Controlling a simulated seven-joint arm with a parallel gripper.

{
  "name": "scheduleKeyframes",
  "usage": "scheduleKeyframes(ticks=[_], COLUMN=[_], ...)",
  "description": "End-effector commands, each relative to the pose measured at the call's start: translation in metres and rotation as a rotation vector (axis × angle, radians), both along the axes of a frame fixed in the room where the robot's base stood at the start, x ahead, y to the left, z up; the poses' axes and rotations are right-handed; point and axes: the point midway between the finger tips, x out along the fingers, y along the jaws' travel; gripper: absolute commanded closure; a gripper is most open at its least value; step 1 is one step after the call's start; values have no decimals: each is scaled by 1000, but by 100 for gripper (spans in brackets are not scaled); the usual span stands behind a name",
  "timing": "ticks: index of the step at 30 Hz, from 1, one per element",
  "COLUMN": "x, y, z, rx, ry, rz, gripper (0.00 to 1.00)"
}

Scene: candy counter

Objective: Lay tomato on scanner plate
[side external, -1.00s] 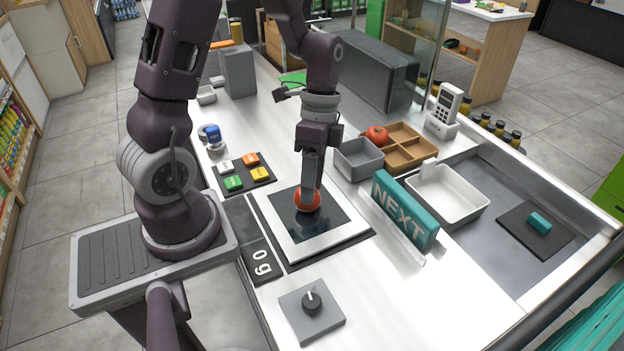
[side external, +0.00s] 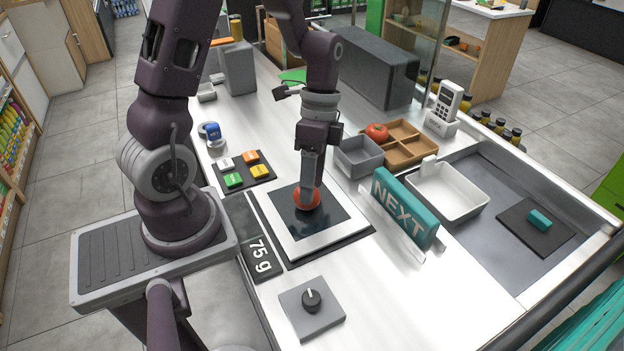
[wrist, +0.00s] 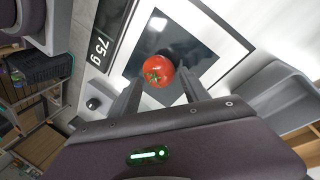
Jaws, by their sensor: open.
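A red tomato (side external: 307,198) rests on the dark glass of the scanner plate (side external: 270,224), which has a pale frame. In the wrist view the tomato (wrist: 158,70) lies between my fingertips with its green stem showing. My gripper (side external: 309,196) points down around the tomato, and its fingers (wrist: 157,88) are open, with gaps visible beside the tomato. The display (side external: 261,256) beside the plate reads 75 g. A second tomato (side external: 377,133) sits in a compartment of the wooden tray (side external: 411,152).
A grey bin (side external: 358,155) and a teal NEXT sign (side external: 404,210) stand right of the plate. A pad of coloured buttons (side external: 244,171) lies to its left, and a dial box (side external: 312,308) in front. A white tub (side external: 448,192) is at the right.

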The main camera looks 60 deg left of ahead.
Motion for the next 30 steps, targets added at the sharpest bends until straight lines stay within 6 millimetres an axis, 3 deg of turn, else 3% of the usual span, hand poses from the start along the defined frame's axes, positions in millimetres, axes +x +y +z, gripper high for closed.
scheduleKeyframes(ticks=[24,30], x=[12,12], y=[12,13], z=[54,58], rx=[1,0], ry=[-2,0], rz=[0,0], gripper=[46,46])
